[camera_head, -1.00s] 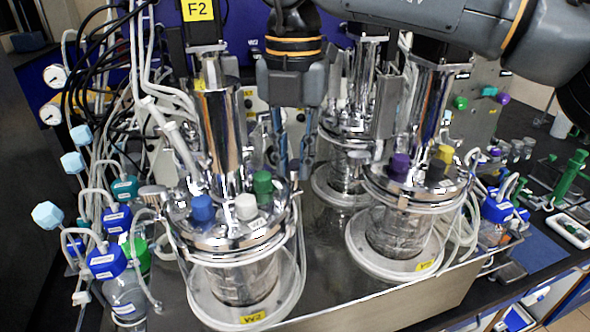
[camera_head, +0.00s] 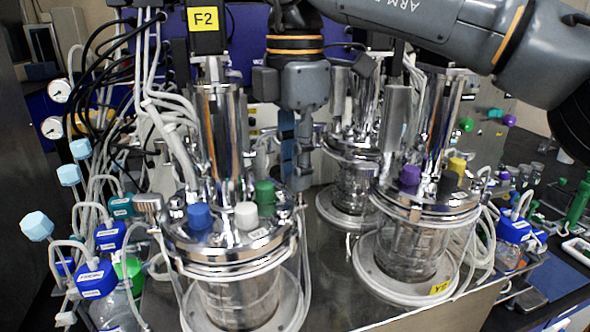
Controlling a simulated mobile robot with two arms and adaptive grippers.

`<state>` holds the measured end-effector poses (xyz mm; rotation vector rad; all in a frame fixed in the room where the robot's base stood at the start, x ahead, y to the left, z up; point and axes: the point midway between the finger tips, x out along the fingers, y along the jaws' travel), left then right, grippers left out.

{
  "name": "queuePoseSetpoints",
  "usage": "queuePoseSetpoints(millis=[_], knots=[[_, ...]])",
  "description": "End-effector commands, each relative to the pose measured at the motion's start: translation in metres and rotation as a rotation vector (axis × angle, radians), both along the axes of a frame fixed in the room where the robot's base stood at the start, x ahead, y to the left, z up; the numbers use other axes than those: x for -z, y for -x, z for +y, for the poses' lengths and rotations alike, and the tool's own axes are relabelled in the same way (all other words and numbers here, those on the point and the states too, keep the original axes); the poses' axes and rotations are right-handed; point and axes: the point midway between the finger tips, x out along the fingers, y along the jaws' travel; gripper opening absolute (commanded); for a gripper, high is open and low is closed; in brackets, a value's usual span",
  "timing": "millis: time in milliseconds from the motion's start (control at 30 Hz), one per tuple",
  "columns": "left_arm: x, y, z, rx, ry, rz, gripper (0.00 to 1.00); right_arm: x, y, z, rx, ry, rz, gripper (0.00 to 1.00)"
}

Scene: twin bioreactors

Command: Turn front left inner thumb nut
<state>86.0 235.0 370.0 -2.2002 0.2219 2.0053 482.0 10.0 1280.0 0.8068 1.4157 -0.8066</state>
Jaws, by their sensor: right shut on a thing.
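My right gripper (camera_head: 297,188) comes down from the arm at top right. Its narrow blue-padded fingers are shut at the inner right rim of the front left vessel's steel lid (camera_head: 250,240). The front left inner thumb nut sits between the fingertips and is mostly hidden by them. The blue cap (camera_head: 199,216), white cap (camera_head: 246,215) and green cap (camera_head: 265,192) stand on this lid, left of the fingers. A silver thumb nut (camera_head: 148,202) shows at the lid's left edge. My left gripper is not in view.
The second front vessel (camera_head: 410,245), with purple and yellow caps, stands to the right. Another steel vessel (camera_head: 355,185) stands behind, right of the gripper. Hoses and blue-capped bottles (camera_head: 95,278) crowd the left. The metal deck between the front vessels is bare.

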Motion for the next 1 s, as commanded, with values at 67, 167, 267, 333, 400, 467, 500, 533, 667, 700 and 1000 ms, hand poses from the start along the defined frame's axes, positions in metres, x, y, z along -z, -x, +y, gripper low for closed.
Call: queuePoseSetpoints(millis=[67, 167, 267, 333, 400, 467, 500, 533, 667, 700, 1000], knots=[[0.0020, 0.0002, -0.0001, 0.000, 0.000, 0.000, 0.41, 0.0006, -0.0005, -0.0001, 0.025, 0.000, -0.001, 0.00], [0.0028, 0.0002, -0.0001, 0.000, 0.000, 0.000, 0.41, 0.0004, -0.0007, -0.0002, 0.046, 0.001, -0.001, 0.00], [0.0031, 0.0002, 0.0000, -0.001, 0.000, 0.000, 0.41, 0.0002, -0.0007, -0.0002, 0.059, 0.001, -0.001, 0.00], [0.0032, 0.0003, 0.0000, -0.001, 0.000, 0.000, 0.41, 0.0001, -0.0007, -0.0002, 0.063, 0.001, -0.001, 0.00], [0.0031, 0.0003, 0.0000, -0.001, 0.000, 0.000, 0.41, 0.0001, -0.0007, -0.0002, 0.064, 0.001, -0.001, 0.00], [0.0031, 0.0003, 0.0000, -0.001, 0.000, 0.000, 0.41, 0.0000, -0.0007, -0.0002, 0.065, 0.001, -0.001, 0.00], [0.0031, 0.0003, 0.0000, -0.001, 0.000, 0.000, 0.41, 0.0001, -0.0007, -0.0002, 0.064, 0.001, -0.001, 0.00], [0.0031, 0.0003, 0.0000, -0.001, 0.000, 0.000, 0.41, 0.0001, -0.0007, -0.0003, 0.064, 0.001, -0.001, 0.00], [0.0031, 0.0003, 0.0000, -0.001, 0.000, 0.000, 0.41, 0.0001, -0.0007, -0.0003, 0.064, 0.001, -0.001, 0.00], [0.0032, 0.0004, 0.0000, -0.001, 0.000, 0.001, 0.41, 0.0001, -0.0007, -0.0003, 0.064, 0.001, -0.001, 0.23], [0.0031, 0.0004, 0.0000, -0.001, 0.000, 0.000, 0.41, 0.0001, -0.0005, -0.0001, 0.062, 0.000, 0.000, 0.41]])
